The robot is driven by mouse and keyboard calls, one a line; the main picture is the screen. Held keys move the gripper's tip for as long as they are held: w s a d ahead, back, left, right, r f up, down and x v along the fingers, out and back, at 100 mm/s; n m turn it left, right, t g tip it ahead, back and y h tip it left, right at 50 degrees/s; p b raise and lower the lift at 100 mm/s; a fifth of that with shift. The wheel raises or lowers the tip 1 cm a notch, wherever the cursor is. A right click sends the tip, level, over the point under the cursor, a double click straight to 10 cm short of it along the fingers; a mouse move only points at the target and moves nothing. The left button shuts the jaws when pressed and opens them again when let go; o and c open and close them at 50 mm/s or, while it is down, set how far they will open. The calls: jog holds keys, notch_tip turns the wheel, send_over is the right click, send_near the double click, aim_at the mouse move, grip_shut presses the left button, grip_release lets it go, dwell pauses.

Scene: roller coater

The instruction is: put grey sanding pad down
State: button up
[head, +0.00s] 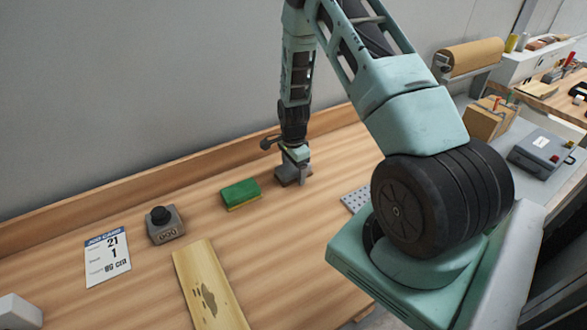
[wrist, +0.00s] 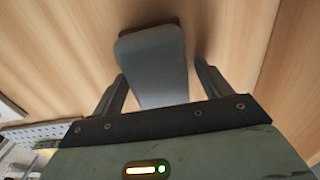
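The grey sanding pad (head: 285,178) is on the wooden bench at the centre of the head view, right of the green and yellow sponge-like block. In the wrist view the pad (wrist: 155,60) is a long grey block with a dark lower edge, lying between my fingers. My gripper (head: 297,170) points down at the pad. In the wrist view my gripper (wrist: 160,70) has its fingers on either side of the pad, with a narrow gap seen at the right finger. The pad seems to rest on the bench; its underside is hidden.
A green block (head: 239,192) with a yellow base lies left of the pad. Further left are a grey box with a black knob (head: 164,225), a job card (head: 107,257) and a stained board (head: 210,290). A perforated metal plate (head: 356,199) lies to the right. A back ledge (head: 180,172) borders the bench.

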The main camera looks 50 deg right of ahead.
notch_tip(320, 180, up, 12)
jog(key=b, duration=0.4)
jog(key=s+a+r+n, duration=0.1)
jog(key=a+r+n, duration=0.25)
jog(key=a, duration=0.45)
jog(key=s+a+r+n+y, duration=0.1)
jog(key=s+a+r+n, duration=0.1)
jog(key=a+n, duration=0.35)
jog(key=s+a+r+n, duration=0.1)
jog(key=a+r+n, duration=0.15)
jog(key=a, duration=0.75)
jog(key=s+a+r+n, duration=0.2)
jog(key=s+a+n, duration=0.4)
jog(key=s+n, duration=0.2)
jog(key=s+a+r+n, duration=0.2)
jog(key=s+a+n, duration=0.5)
jog(key=s, duration=0.5)
jog(key=shift+a+r+n, duration=0.15)
jog(key=shift+r+n, duration=0.1)
jog(key=shift+n, duration=0.8)
